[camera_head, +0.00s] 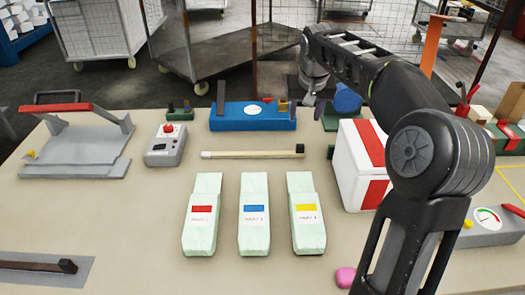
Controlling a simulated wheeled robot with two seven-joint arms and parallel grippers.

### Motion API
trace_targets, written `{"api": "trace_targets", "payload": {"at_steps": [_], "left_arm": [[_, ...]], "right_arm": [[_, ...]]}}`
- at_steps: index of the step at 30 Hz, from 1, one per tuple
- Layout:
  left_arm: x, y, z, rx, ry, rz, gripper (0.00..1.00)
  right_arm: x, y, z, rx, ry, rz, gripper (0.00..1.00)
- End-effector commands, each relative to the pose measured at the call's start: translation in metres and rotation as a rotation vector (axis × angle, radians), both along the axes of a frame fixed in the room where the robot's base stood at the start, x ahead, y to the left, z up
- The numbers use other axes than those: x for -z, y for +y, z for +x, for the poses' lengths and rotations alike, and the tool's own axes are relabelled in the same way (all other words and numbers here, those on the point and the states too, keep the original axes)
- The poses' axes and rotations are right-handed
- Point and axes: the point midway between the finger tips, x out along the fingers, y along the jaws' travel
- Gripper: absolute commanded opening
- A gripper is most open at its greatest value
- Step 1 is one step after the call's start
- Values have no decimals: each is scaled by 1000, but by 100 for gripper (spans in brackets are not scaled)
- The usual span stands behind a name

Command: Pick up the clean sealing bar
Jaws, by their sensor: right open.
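A pale, slim bar with a black block at its right end, which looks like the clean sealing bar (253,153), lies crosswise on the table behind three pale green foam packs. A dark brown bar (30,265) with a black end block lies on a grey plate at the front left. My right arm reaches in from the right, and my right gripper (311,92) is beyond the pale bar, near the table's far edge. It is open and apart from the bar; its fingers are small and partly hidden. My left gripper is not in view.
The foam packs carry red (202,215), blue (254,215) and yellow (306,215) labels. A blue box (252,117) stands behind the bar, a grey control box (166,146) to its left, and a white-and-red box (350,175) to its right. A press (75,145) stands at left.

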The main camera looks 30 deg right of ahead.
Motion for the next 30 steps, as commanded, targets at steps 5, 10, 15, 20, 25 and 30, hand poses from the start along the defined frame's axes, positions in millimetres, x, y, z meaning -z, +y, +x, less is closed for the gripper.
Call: {"api": "trace_targets", "payload": {"at_steps": [5, 10, 15, 20, 25, 30], "left_arm": [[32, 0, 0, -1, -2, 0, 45], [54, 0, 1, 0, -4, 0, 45], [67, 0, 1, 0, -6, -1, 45], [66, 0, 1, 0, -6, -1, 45], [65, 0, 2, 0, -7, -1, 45], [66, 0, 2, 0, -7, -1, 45]], "right_arm": [[32, 0, 0, 0, -1, 0, 49], [55, 0, 0, 0, -1, 0, 49], [67, 0, 0, 0, -1, 0, 49], [66, 0, 0, 0, -1, 0, 49], [66, 0, 0, 0, -1, 0, 49], [77, -2, 4, 0, 1, 0, 49]]}}
